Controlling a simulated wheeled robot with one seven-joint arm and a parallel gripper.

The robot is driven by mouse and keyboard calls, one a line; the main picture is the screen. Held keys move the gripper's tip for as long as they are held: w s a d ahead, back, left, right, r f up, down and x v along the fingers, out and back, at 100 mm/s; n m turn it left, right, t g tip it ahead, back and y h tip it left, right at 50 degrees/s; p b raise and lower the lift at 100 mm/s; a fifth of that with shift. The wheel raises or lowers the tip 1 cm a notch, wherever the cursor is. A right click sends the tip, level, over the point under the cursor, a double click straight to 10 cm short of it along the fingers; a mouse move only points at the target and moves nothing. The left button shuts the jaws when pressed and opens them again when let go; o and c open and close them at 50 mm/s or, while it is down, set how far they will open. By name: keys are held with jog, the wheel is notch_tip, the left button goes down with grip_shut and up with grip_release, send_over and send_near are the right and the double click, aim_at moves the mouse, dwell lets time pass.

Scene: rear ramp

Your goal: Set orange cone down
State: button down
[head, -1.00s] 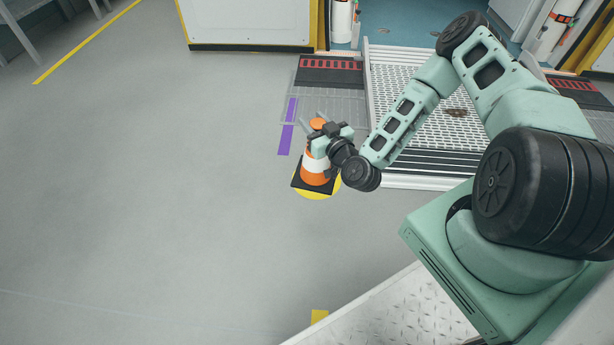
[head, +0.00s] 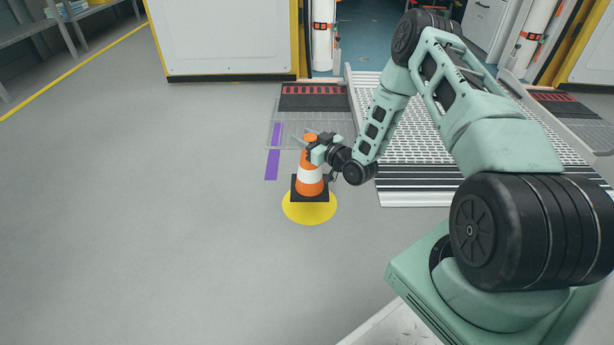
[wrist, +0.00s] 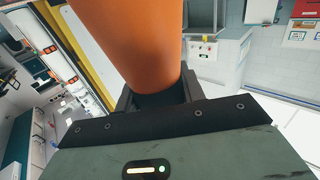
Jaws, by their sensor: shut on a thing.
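The orange cone (head: 309,184) has a white band and a square black base, and it looks upright. My gripper (head: 312,142) is shut on the cone's upper part. In the wrist view the cone's orange body (wrist: 130,40) stands between the gripper's jaws (wrist: 155,98). In the head view the black base overlaps the far part of a yellow disc (head: 309,212) on the floor. I cannot tell whether the base touches the floor or hangs a little above it.
A purple strip (head: 272,162) lies on the floor left of the cone. A ramp with a perforated metal surface (head: 425,130) rises behind and to the right. A white cabinet (head: 225,40) stands at the back. The grey floor to the left is clear.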

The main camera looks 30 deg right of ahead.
notch_tip(320, 180, down, 7)
jog(key=b, duration=0.4)
jog(key=shift+f, duration=0.15)
jog(key=shift+f, duration=0.15)
jog(key=c, duration=0.9)
grip_release()
jog(key=shift+o, duration=0.2)
jog(key=s+d+p, duration=0.2)
jog(key=s+p, duration=0.5)
jog(key=s, duration=0.5)
